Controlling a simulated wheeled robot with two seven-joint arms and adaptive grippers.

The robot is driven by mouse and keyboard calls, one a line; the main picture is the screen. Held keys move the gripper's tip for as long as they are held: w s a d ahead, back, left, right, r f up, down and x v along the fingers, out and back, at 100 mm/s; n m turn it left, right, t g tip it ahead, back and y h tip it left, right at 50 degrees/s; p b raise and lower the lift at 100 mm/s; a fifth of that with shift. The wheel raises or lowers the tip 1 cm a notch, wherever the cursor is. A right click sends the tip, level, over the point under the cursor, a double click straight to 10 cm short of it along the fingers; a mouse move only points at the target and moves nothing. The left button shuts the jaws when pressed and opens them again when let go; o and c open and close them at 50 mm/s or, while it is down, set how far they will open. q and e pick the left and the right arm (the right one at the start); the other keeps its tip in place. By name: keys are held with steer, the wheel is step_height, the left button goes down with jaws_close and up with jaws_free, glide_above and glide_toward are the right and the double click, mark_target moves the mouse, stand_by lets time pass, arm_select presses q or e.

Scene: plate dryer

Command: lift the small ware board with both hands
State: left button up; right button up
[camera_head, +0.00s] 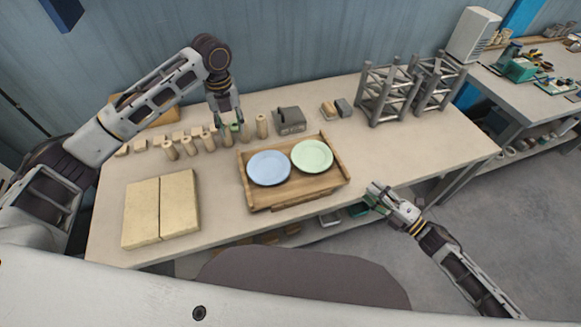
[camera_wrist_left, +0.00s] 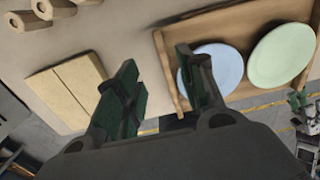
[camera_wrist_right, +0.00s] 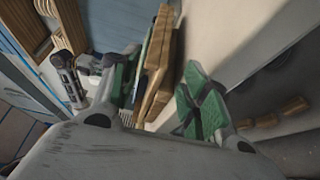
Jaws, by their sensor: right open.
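The small ware board is a wooden tray (camera_head: 258,197) with raised edges near the table's front middle. It carries a light blue plate (camera_head: 269,168) and a pale green plate (camera_head: 312,156). My left gripper (camera_head: 231,128) is open and empty, above the table by the tray's back left corner. In the left wrist view the tray (camera_wrist_left: 165,60) lies beyond its fingers, partly hidden by one. My right gripper (camera_head: 371,196) is open, just off the tray's right side near the table edge. In the right wrist view a wooden edge (camera_wrist_right: 160,75) shows between its fingers; contact is unclear.
Two pale boards (camera_head: 161,208) lie at the table's left. Several wooden pegs (camera_head: 188,146) and blocks stand behind the tray. A grey box (camera_head: 289,120) and a metal rack (camera_head: 390,92) stand at the back. The table right of the tray is mostly clear.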

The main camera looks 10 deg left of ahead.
mark_target(239, 154)
arm_select(q)
steer(key=shift+f, duration=6.8)
arm_select(e)
steer(key=shift+x, duration=6.75)
arm_select(q)
steer(key=c, duration=0.8)
arm_select(e)
steer(key=c, duration=0.9)
arm_select(q)
jaws_close()
arm_select(e)
jaws_close()
arm_select(q)
steer(key=shift+r, duration=0.1)
